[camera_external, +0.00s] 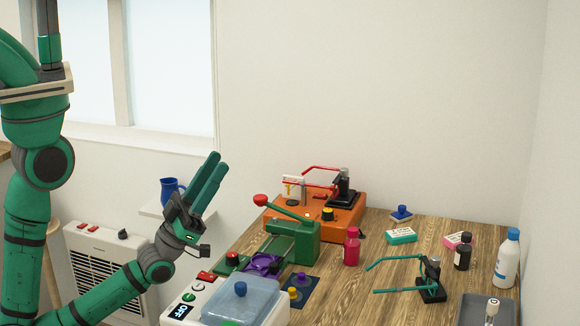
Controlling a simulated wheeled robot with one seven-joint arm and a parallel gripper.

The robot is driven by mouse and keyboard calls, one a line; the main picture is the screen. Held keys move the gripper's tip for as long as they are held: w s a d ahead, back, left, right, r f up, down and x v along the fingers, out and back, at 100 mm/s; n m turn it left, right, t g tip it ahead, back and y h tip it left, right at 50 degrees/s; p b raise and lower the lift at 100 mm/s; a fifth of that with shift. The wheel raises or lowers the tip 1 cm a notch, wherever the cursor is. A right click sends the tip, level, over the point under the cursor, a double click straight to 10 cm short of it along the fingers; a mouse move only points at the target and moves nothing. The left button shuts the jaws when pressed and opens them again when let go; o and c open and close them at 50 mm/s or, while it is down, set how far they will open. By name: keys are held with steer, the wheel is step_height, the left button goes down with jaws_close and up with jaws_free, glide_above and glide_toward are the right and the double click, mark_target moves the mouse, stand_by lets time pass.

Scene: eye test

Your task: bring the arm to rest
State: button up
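My gripper (216,163) is at the left of the external view, in the air left of the wooden table. Its two green fingers point up and to the right, side by side. I see nothing held between them. The angle does not show clearly whether the fingers touch or stand a little apart. My green arm bends down from the upper left and then rises to the gripper at lower left.
A blue jug (171,191) stands on a ledge behind my gripper. A heater (98,262) is at the wall.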

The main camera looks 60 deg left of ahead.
steer(key=s+a+f+n+g+y, duration=0.2)
steer(key=s+f+g, duration=0.1)
steer(key=f, duration=0.6)
steer(key=s+a+f+n+g+y, duration=0.2)
steer(key=a+f+g+y, duration=0.15)
steer(key=f, duration=0.55)
steer(key=s+a+f+g, duration=0.4)
steer(key=s+f+g, duration=0.3)
steer(key=s+f, duration=0.6)
steer(key=shift+a+f+h, duration=0.2)
steer(key=shift+f+h, duration=0.05)
steer(key=shift+h, duration=0.2)
steer(key=shift+o, duration=0.3)
